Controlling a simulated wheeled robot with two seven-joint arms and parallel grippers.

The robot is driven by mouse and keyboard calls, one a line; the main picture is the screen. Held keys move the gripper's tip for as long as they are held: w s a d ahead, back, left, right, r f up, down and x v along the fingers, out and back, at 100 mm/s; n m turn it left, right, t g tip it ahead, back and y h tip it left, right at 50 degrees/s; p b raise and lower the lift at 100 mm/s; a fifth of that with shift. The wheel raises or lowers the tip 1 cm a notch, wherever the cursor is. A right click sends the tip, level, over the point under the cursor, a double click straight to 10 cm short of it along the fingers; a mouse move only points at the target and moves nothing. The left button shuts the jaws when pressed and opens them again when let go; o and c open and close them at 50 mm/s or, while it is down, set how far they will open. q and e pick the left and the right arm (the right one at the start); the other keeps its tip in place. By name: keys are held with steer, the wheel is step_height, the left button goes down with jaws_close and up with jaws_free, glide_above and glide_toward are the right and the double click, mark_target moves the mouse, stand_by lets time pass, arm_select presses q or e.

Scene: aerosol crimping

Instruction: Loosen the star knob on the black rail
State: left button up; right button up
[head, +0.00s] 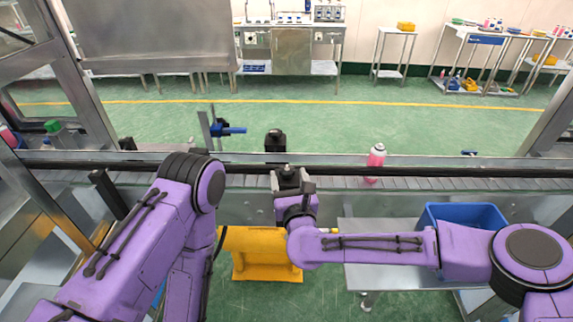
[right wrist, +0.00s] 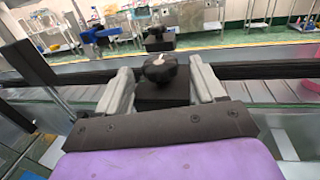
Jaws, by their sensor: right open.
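The black star knob (right wrist: 160,67) sits on a dark block at the black rail (right wrist: 265,70), in the middle of the right wrist view. My right gripper (right wrist: 160,72) is open, with one grey finger on each side of the knob. Gaps show between the fingers and the knob, so it does not appear gripped. In the head view my right gripper (head: 290,180) is at the black rail (head: 330,170), and the knob there is small and mostly hard to make out. My left arm is bent at the left, and its gripper is out of view.
A conveyor runs along the rail, with a pink bottle (head: 376,157) to the right. Beyond the rail stand a second black fixture (head: 275,141) and a blue-handled clamp (head: 228,130). A blue bin (head: 462,215) is at the lower right, and a yellow stand (head: 262,257) is below.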

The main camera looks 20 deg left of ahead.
mark_target(289, 177)
steer(key=shift+p+x, duration=0.35)
steer(key=shift+x, duration=1.2)
